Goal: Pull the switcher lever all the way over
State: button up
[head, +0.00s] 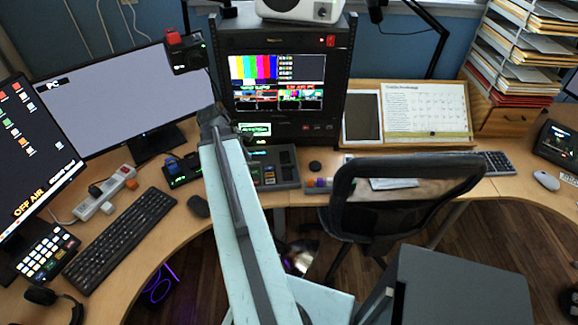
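A grey control panel with rows of buttons (283,169), which looks like the switcher, lies on the desk below the rack with the colour-bar screen. My pale blue arm crosses in front of its left part. I cannot make out a lever on it; that side is partly hidden by my arm. My arm rises from the bottom middle to a dark joint just left of the panel. My gripper is not visible; the part of the arm past the dark joint is hidden or cannot be made out.
A small black device with a blue part (184,170) stands left of my arm, near a mouse (198,206) and keyboard (120,239). A black chair (400,195) stands at the desk right of my arm. A grey box-like shape (460,290) fills the lower right.

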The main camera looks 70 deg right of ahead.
jog(key=r+n+g, duration=0.1)
send_over(288, 166)
jog(key=w+a, duration=0.1)
jog(key=w, duration=0.1)
jog(key=shift+s+a+f+b, duration=0.2)
jog(key=shift+f+b, duration=0.1)
jog(key=shift+f, duration=0.1)
jog(key=b+x, duration=0.6)
jog(key=x, duration=0.1)
jog(key=shift+f+b, duration=0.15)
jog(key=shift+b, duration=0.2)
jog(key=shift+d, duration=0.1)
jog(key=shift+c, duration=0.3)
grip_shut()
